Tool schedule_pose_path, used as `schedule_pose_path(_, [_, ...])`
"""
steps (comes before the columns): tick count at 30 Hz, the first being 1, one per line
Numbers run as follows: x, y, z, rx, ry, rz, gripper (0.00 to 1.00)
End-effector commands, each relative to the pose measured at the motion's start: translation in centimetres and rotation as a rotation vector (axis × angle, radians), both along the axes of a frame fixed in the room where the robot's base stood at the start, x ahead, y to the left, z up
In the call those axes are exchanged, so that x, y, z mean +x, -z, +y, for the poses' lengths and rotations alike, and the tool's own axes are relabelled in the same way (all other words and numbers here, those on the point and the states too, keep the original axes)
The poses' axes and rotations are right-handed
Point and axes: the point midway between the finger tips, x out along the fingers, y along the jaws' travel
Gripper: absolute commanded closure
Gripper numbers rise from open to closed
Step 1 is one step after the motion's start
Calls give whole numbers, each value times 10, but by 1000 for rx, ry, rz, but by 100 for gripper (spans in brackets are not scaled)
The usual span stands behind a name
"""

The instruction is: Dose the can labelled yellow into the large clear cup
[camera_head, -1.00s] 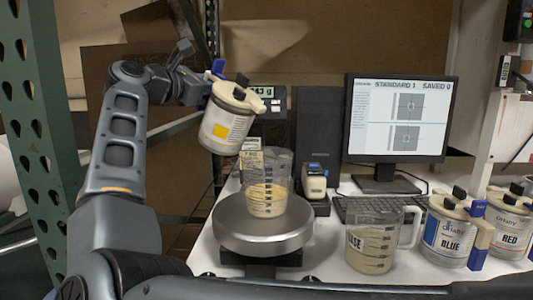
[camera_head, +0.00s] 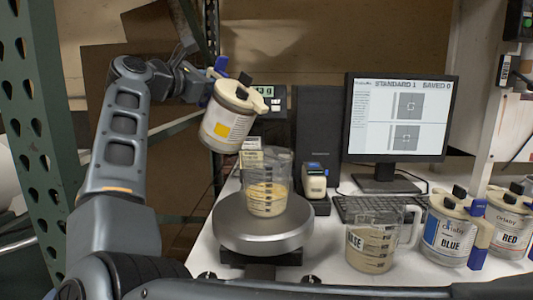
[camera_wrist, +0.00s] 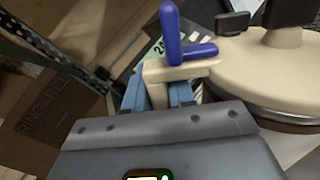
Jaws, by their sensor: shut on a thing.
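The can with the yellow label patch (camera_head: 223,130) is in the air, tilted to the right, with its cream lid uppermost. My gripper (camera_head: 213,76) is shut on the can's cream handle (camera_wrist: 185,68) beside a blue lever (camera_wrist: 172,35). The wrist view also shows the cream lid (camera_wrist: 262,75) at the right. The large clear cup (camera_head: 283,168) stands upright on the round scale plate (camera_head: 262,235), below and right of the can. It holds pale yellowish material in its lower part. No stream from the can is visible.
A clear handled jug (camera_head: 384,245) with beige contents stands right of the scale. The blue can (camera_head: 448,240) and red can (camera_head: 512,228) are beyond it. A monitor (camera_head: 400,118), keyboard (camera_head: 375,210) and lit display (camera_head: 262,91) stand behind. A green perforated post (camera_head: 35,130) is at left.

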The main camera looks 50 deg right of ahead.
Motion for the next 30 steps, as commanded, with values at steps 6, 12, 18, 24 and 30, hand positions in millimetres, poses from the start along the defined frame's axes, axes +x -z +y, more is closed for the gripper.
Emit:
schedule_pose_path(6, [-2, -3, 0, -2, 0, -12, 100])
schedule_pose_path(12, [-4, -3, 0, -1, 0, -22, 100])
schedule_pose_path(18, [-6, -4, 0, 0, 0, -32, 100])
schedule_pose_path(24, [-7, -4, 0, 0, -1, -42, 100])
schedule_pose_path(30, [-9, -5, 0, 1, -1, -52, 100])
